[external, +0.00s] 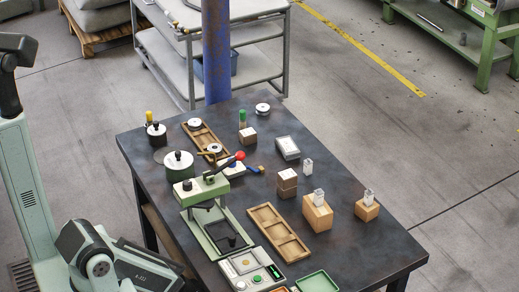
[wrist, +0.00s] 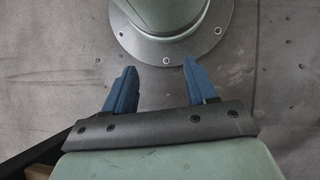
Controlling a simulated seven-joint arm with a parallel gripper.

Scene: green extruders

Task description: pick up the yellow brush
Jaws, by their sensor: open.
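No brush can be made out for certain. In the external view, a small blue piece with a yellowish end (external: 255,169) lies on the dark table (external: 345,235), right of the red-knobbed green press. A thin upright yellow item (external: 149,117) stands at the table's far left, by a black-topped pot. Either may be the yellow brush; they are too small to tell. My gripper (wrist: 160,66) shows in the wrist view with its two blue fingers wide apart and nothing between them. It faces my own base and the floor, away from the table objects.
The green press (external: 200,187) stands at the table's left middle. Wooden trays (external: 279,233), wooden blocks (external: 317,213), a control box (external: 251,269) and a green tray (external: 316,283) crowd the top. A blue column (external: 216,50) rises behind. The right corner is clearer.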

